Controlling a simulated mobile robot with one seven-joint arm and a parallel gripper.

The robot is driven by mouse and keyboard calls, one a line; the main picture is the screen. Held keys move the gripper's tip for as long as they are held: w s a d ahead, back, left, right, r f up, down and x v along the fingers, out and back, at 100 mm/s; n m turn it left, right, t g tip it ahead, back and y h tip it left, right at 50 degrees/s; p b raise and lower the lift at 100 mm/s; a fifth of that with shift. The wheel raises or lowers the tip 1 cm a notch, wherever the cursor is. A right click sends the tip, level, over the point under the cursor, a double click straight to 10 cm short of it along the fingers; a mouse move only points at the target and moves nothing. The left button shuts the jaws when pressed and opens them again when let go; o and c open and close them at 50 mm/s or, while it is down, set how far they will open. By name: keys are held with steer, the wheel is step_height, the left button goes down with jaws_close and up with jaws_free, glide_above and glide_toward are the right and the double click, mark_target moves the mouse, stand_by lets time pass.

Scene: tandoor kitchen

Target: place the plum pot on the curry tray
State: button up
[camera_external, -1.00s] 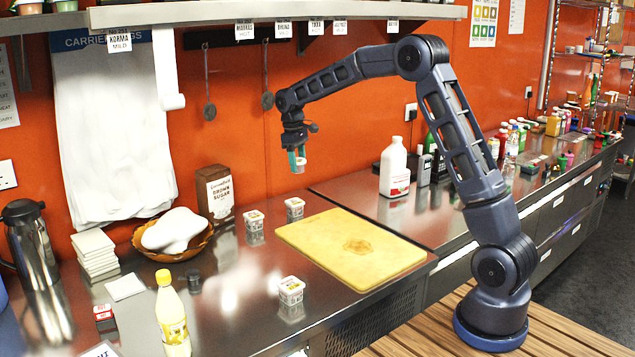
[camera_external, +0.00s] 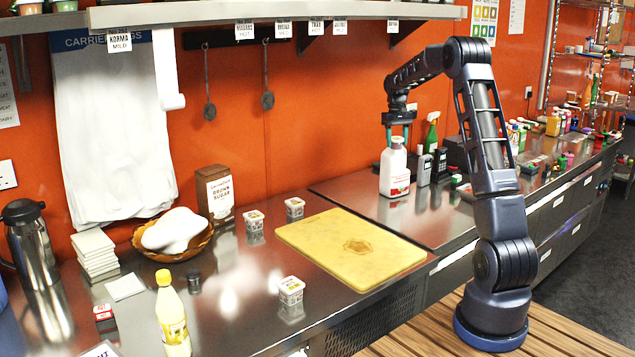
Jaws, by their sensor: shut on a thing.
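My gripper (camera_external: 398,132) is over the right-hand steel counter, at the top of the white bottle in this view. Its teal fingers show on both sides of the bottle's cap. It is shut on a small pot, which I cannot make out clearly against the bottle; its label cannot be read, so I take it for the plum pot. I cannot tell whether the gripper is in front of or behind the bottle. No tray is clearly marked as the curry tray; small trays of goods (camera_external: 533,163) stand farther right on that counter.
The white bottle (camera_external: 395,175), a green spray bottle (camera_external: 432,133) and dark bottles (camera_external: 424,168) crowd the space near my gripper. Steel left of the white bottle is clear.

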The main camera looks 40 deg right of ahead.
steer(key=s+d+m, duration=0.4)
steer(key=s+d, duration=0.7)
steer(key=d, duration=0.3)
steer(key=s+d+m, duration=0.3)
steer(key=s+d, duration=0.8)
steer(key=d, duration=0.2)
steer(key=shift+m+t+y, duration=0.3)
steer(key=shift+y, duration=0.1)
step_height(320, 180, down, 19)
steer(key=shift+w+d, duration=0.1)
steer(key=shift+d, duration=0.05)
steer(key=shift+f, duration=0.1)
steer(key=o, duration=1)
